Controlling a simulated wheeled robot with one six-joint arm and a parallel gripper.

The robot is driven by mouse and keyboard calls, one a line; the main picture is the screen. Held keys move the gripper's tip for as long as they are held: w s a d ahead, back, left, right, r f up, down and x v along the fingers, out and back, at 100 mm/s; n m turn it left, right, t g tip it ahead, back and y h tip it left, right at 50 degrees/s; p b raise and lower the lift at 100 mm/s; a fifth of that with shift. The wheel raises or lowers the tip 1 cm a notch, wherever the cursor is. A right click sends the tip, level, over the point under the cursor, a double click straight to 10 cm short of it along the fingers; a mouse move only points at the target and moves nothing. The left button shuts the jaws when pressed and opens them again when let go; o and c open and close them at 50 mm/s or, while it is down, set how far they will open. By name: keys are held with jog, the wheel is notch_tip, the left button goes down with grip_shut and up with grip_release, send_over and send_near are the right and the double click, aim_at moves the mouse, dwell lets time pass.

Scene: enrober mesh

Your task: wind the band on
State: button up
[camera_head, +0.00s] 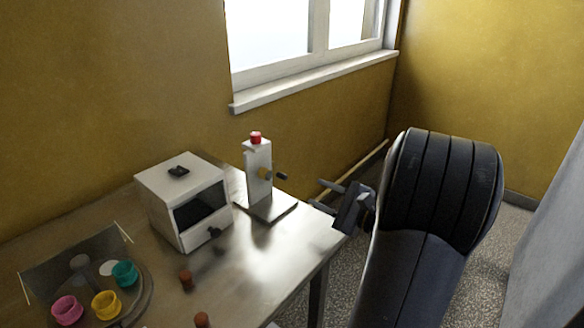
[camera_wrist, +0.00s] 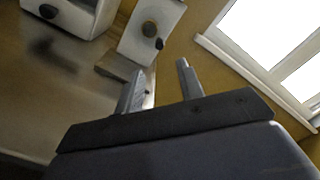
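A white box-shaped machine (camera_head: 160,192) with a dark front window and a black knob (camera_head: 215,232) stands on the metal table. To its right, a pale upright stand (camera_head: 257,172) on a flat base has a red cap (camera_head: 256,138) and a side crank with a dark handle (camera_head: 281,176). The crank's dark handle also shows in the wrist view (camera_wrist: 159,44). I cannot make out a band. My gripper (camera_head: 325,196) is open and empty, to the right of the stand and apart from it. Its two fingers show in the wrist view (camera_wrist: 159,84).
A round tray (camera_head: 143,300) at the left front holds pink (camera_head: 67,310), yellow (camera_head: 106,304) and teal (camera_head: 124,273) cups beside a clear panel (camera_head: 45,275). Two small brown pieces (camera_head: 186,279) lie on the table (camera_head: 255,275). A window (camera_head: 290,35) is behind.

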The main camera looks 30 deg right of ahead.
aim_at(286, 179)
jog(key=shift+w+a, duration=0.15)
jog(key=shift+w, duration=0.15)
jog(key=x, duration=1)
jog(key=shift+w+f+p, duration=0.1)
jog(key=shift+p, duration=0.3)
jog(key=shift+c, duration=0.6)
grip_shut()
